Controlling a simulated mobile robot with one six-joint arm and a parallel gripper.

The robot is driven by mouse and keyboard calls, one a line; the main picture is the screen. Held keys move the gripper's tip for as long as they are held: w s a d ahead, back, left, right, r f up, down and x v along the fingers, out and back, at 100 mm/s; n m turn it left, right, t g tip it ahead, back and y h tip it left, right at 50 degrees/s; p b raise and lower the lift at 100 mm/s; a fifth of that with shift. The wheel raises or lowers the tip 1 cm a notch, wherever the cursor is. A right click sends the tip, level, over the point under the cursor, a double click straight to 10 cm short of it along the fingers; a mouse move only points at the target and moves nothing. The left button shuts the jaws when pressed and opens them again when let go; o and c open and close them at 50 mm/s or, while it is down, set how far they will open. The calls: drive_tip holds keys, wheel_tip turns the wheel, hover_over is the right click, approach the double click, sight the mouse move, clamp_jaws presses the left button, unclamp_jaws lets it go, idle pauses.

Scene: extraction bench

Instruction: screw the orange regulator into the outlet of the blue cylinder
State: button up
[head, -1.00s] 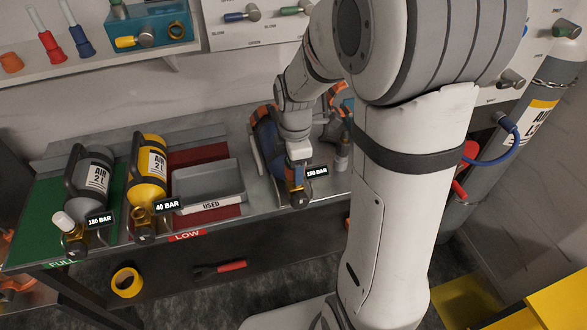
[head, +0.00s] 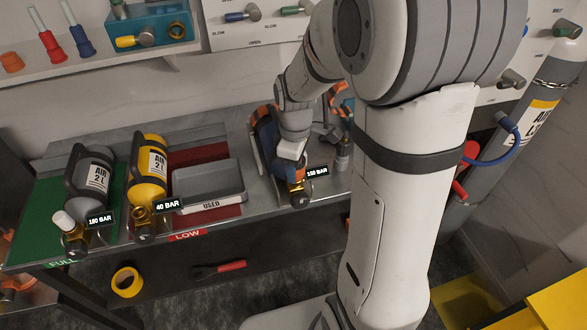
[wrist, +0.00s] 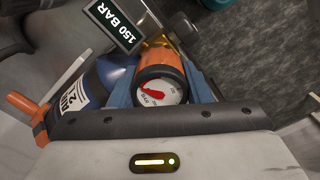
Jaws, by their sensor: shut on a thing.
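The blue cylinder (head: 267,132) lies on the bench with its valve end toward the front edge, under a 150 BAR tag. It also shows in the wrist view (wrist: 112,72). In the wrist view the orange regulator (wrist: 160,62), with a round white gauge face, sits between the blue fingers of my gripper (wrist: 163,85). My gripper is shut on it. The regulator is at the cylinder's metal valve (wrist: 165,48); the joint is hidden, so I cannot tell how far it is threaded. In the head view my gripper (head: 292,172) is over the valve end.
A grey cylinder (head: 93,168) and a yellow cylinder (head: 152,165) lie at the left of the bench. The grey USED tray (head: 205,183) stands between the yellow and blue cylinders. A tall grey cylinder (head: 545,115) stands at the right.

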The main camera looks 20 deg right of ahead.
drive_tip(key=m, duration=2.1)
drive_tip(key=o, duration=1.1)
